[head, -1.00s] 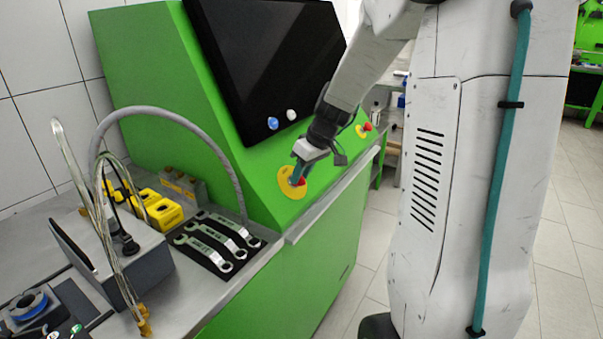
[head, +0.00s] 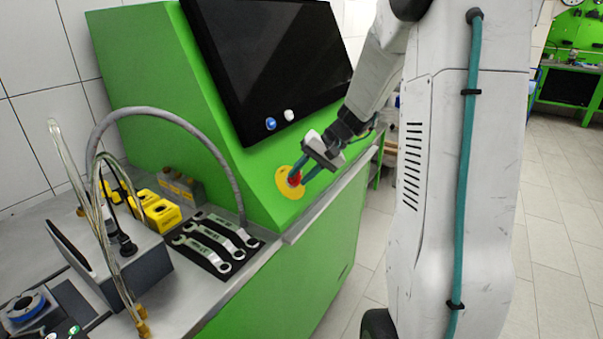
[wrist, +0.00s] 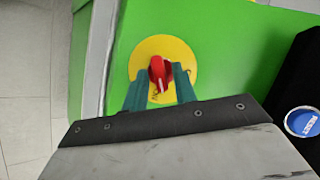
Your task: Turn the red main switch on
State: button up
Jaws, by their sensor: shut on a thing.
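The red main switch (wrist: 158,74) is a red knob on a round yellow plate (wrist: 180,50) on the green testbench front. In the wrist view the knob looks slightly tilted against the plate's upright line. In the head view the red switch (head: 294,179) shows small on its yellow plate (head: 287,190). My gripper (wrist: 160,80) has its teal fingers on both sides of the knob, shut on it. In the head view my gripper (head: 298,172) reaches the plate from the upper right. The fingers hide part of the knob and the plate's lettering.
A metal ledge (head: 330,200) runs under the switch. Wrenches (head: 216,243) and a grey box with hoses (head: 130,262) lie left.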

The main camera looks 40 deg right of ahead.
jog(key=m, duration=0.2)
jog(key=m+t+y, duration=0.1)
jog(key=m, duration=0.2)
jog(key=shift+s+f, duration=0.15)
jog(key=shift+f, duration=0.05)
jog(key=shift+t+y, duration=0.3)
jog(key=o, duration=0.6)
jog(key=shift+o, duration=0.2)
jog(key=v, duration=0.7)
jog(key=shift+s+d+r, duration=0.2)
jog(key=shift+d+r, duration=0.05)
jog(key=shift+d, duration=0.05)
jog(key=shift+m, duration=0.3)
